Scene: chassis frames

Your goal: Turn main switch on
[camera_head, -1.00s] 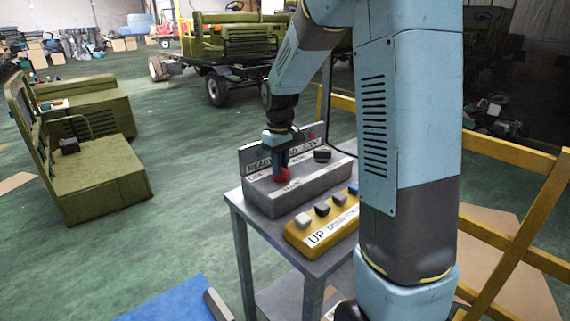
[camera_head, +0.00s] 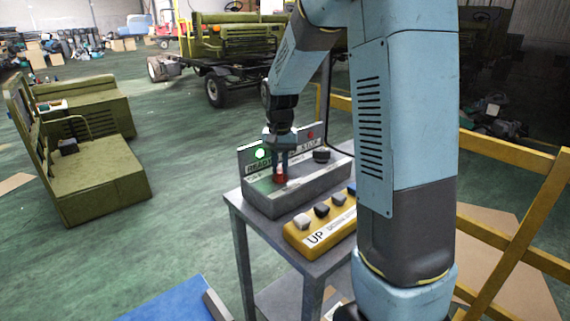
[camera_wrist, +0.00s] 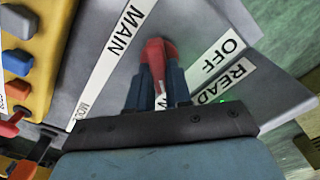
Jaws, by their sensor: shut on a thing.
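The red main switch (camera_wrist: 155,56) sits on the grey control box (camera_head: 322,182), between a MAIN label (camera_wrist: 122,35) and an OFF label (camera_wrist: 215,58) in the wrist view. My gripper (camera_wrist: 158,82) is shut on the red switch, with a blue finger on each side of it. In the head view my gripper (camera_head: 281,165) points down onto the switch (camera_head: 280,177). A green lamp (camera_head: 260,154) is lit above the READY label on the back panel. Part of a label under my fingers is hidden.
A yellow box marked UP (camera_head: 310,240) with several buttons stands in front of the grey box on a small grey table (camera_head: 236,205). A black knob (camera_head: 321,155) is to the right of the switch. A yellow frame (camera_head: 525,215) stands on the right.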

